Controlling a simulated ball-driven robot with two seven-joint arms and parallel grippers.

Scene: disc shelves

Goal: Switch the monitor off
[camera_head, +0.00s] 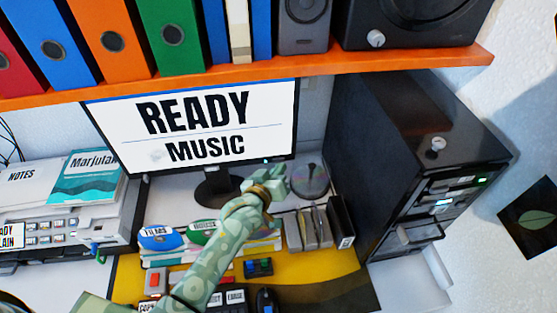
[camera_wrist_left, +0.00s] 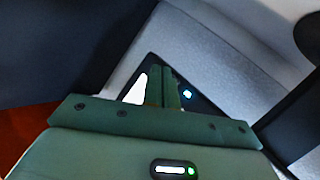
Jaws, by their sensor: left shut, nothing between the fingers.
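The monitor (camera_head: 190,122) stands below the orange shelf, its screen lit white with "READY MUSIC" on it. A small cyan light (camera_head: 266,160) glows on its lower bezel near the right corner. My left gripper (camera_head: 280,172) is shut and empty, just below and right of that light in the head view. In the left wrist view its closed fingers (camera_wrist_left: 163,88) lie over the monitor's dark corner, between a piece of white screen and the cyan light (camera_wrist_left: 187,94). I cannot tell whether the fingertips touch the bezel. My right gripper is not in view.
The orange shelf (camera_head: 300,72) with binders runs above the monitor. A black disc tower (camera_head: 400,130) stands to the right. A round dark disc holder (camera_head: 310,180) and upright cases (camera_head: 318,225) sit close right of my gripper. A printer (camera_head: 60,225) stands left.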

